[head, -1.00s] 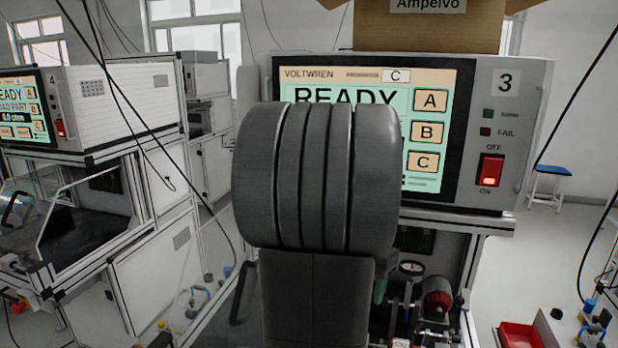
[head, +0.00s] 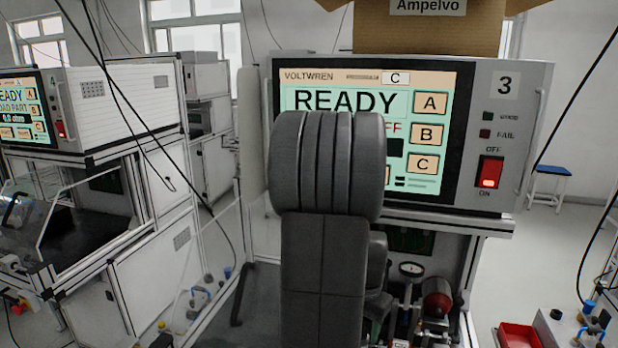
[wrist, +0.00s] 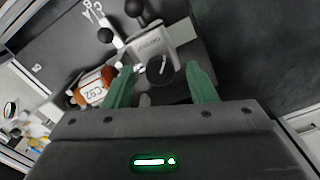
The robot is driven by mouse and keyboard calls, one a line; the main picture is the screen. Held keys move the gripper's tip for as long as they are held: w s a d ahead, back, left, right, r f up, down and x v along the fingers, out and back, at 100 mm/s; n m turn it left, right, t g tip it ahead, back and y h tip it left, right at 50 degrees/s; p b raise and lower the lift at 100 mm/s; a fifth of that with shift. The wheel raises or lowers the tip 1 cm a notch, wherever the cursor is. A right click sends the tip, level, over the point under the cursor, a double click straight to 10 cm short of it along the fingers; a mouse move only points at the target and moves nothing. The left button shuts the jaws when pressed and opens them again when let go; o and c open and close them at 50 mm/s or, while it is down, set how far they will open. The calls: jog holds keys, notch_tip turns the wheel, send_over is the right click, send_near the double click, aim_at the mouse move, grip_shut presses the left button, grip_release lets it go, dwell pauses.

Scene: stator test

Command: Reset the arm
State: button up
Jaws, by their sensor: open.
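My gripper (wrist: 162,82) shows in the wrist view with its two green fingers apart and nothing held between them. Beyond the fingers is a grey fixture (wrist: 152,48) with black ball knobs; a dark round knob (wrist: 160,70) appears between the fingertips. A copper-and-white part marked C92 (wrist: 95,90) lies beside the left finger. In the head view my own arm fills the middle and hides the gripper. Behind it stands the station 3 tester (head: 506,130), its screen (head: 345,100) reading READY. Its red switch (head: 490,172) is lit.
A cardboard box (head: 430,32) sits on the tester. A red bin (head: 520,337) is at lower right. Station 4 (head: 120,105) stands on the left. Cables hang at both sides.

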jog(key=n, duration=0.4)
jog(key=n+p, duration=0.1)
jog(key=n, duration=0.6)
jog(key=shift+n+p, duration=0.35)
jog(key=shift+n, duration=0.05)
jog(key=shift+n+p, duration=0.4)
jog(key=shift+n, duration=1.6)
